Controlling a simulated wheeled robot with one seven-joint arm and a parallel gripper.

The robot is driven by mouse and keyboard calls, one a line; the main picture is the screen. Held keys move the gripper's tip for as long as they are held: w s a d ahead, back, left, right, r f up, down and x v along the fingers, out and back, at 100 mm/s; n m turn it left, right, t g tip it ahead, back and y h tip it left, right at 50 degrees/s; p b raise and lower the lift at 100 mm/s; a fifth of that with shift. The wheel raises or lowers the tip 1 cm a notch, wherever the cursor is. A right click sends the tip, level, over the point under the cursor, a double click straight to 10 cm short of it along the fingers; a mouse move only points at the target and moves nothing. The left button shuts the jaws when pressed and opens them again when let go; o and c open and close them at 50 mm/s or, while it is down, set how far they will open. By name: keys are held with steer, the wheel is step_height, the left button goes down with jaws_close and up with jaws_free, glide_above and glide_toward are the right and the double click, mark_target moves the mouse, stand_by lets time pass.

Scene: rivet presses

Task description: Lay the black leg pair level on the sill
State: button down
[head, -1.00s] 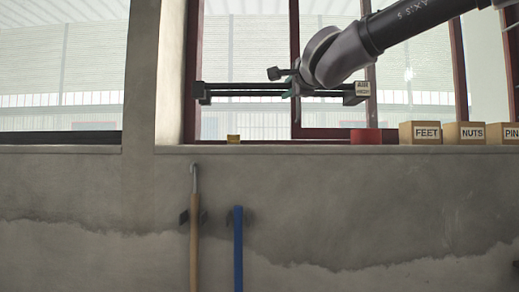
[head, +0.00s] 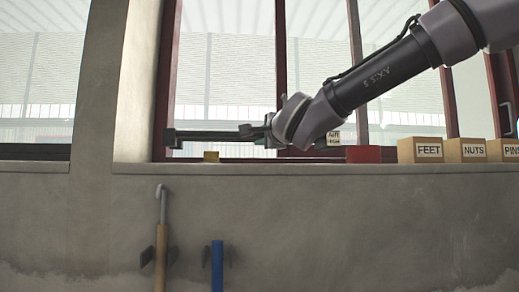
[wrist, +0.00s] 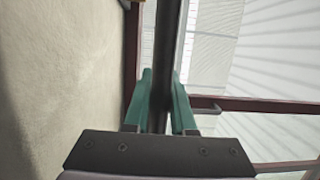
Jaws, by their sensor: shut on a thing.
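The black leg pair (head: 215,135) is a long dark double bar with an end block at the left and a pale label at the right. It lies about level in the head view, in front of the window and a little above the sill (head: 260,168); I see no clear contact. My gripper (head: 270,133) is shut on it near its middle. In the wrist view the green fingers of my gripper (wrist: 162,105) stand on both sides of the black bar (wrist: 168,45). My wrist hides part of the bar's right half.
A red block (head: 363,154) and boxes marked FEET (head: 420,150), NUTS (head: 466,150) and PINS (head: 503,150) stand to the right. A hooked tool (head: 161,230) and a blue handle (head: 217,265) hang below.

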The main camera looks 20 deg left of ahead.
steer(key=shift+f, duration=1.35)
